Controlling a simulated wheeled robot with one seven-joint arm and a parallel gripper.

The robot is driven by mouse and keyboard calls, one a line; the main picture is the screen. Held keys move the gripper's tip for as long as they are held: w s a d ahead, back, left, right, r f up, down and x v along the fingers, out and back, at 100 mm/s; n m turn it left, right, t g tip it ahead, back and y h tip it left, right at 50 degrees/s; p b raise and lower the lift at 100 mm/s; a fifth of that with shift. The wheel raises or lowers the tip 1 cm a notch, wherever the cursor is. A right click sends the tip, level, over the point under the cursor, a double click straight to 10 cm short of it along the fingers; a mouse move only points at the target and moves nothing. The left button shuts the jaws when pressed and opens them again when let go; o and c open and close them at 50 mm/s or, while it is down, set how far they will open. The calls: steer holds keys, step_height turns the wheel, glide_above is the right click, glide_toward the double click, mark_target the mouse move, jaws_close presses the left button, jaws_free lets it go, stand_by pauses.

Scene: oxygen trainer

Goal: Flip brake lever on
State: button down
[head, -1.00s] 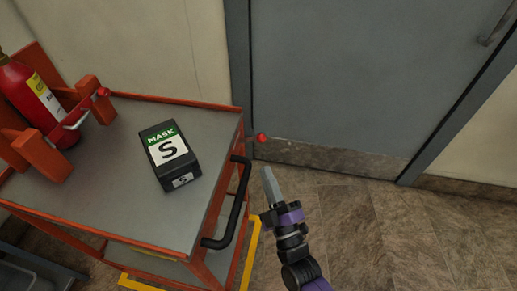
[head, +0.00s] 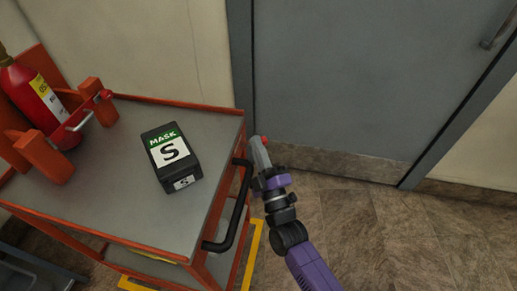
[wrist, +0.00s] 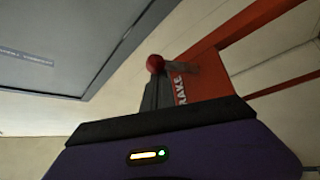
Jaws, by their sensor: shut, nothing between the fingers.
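The brake lever is on the right side of the orange cart, beside the black push handle. Its red ball knob (head: 265,138) shows at the tip of my gripper (head: 257,143) in the head view, partly hidden by the fingers. In the wrist view the red knob (wrist: 155,63) sits just beyond my shut fingers (wrist: 157,92), with a short, dark, blurred rod running right from it. An orange cart post with a partly covered brake label (wrist: 180,90) is right behind the fingers. My gripper is shut and empty; I cannot tell whether it touches the knob.
The cart top (head: 115,175) holds a black mask box (head: 170,158) and a red cylinder (head: 35,95) in an orange cradle. The black push handle (head: 240,205) stands close left of my gripper. A grey door (head: 365,80) is behind; the floor at right is clear.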

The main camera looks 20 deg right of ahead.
steer(key=shift+f, duration=0.1)
steer(key=shift+d+f+m+b, duration=0.1)
steer(key=shift+m+b, duration=0.4)
steer(key=shift+b, duration=0.05)
steer(key=shift+s+f+h, duration=0.1)
steer(key=shift+f+h, duration=0.05)
steer(key=shift+h, duration=0.25)
steer(key=f+m+h+b, duration=0.1)
steer(key=m+h+b, duration=0.2)
steer(key=m+b, duration=0.1)
steer(key=f+m+h+b, duration=0.2)
steer(key=m+h+b, duration=0.2)
steer(key=m, duration=0.2)
steer(key=f+m+h+b, duration=0.2)
steer(key=m+h+b, duration=0.2)
steer(key=m, duration=0.2)
steer(key=shift+s+d+g+b, duration=0.1)
steer(key=shift+d+g+b, duration=0.1)
steer(key=shift+g+b, duration=0.2)
steer(key=shift+m+g+h, duration=0.3)
steer(key=shift+m+h, duration=0.1)
steer(key=shift+h, duration=0.2)
